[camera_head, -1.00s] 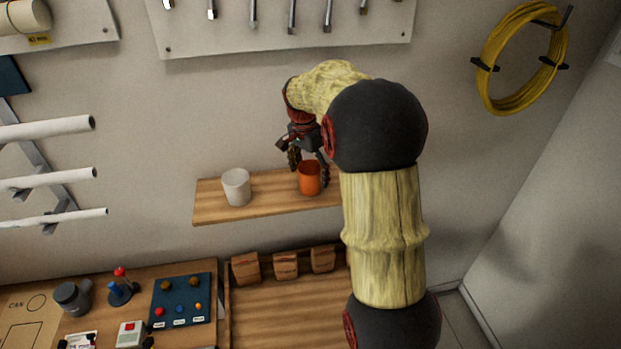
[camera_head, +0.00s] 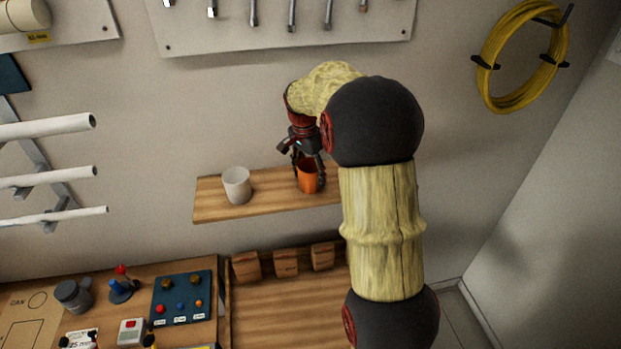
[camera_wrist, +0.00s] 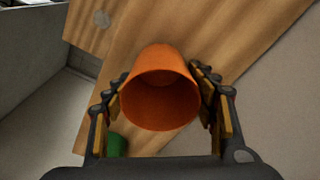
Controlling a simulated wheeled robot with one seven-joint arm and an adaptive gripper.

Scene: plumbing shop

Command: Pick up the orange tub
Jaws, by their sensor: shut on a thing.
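The orange tub (camera_head: 307,177) is on the right part of the wooden wall shelf (camera_head: 262,208) in the head view. In the wrist view the orange tub (camera_wrist: 160,88) sits between the fingers, its open, empty inside facing the camera. My gripper (camera_head: 309,174) reaches down over the tub with a finger on each side of it. In the wrist view my gripper (camera_wrist: 162,103) is shut on the tub. I cannot tell whether the tub's base is still touching the shelf.
A white tub (camera_head: 237,185) stands on the same shelf, left of the orange one. A green thing (camera_wrist: 117,145) shows below the shelf edge in the wrist view. Brown boxes (camera_head: 285,264) and a workbench lie below. A tool panel (camera_head: 280,25) hangs above.

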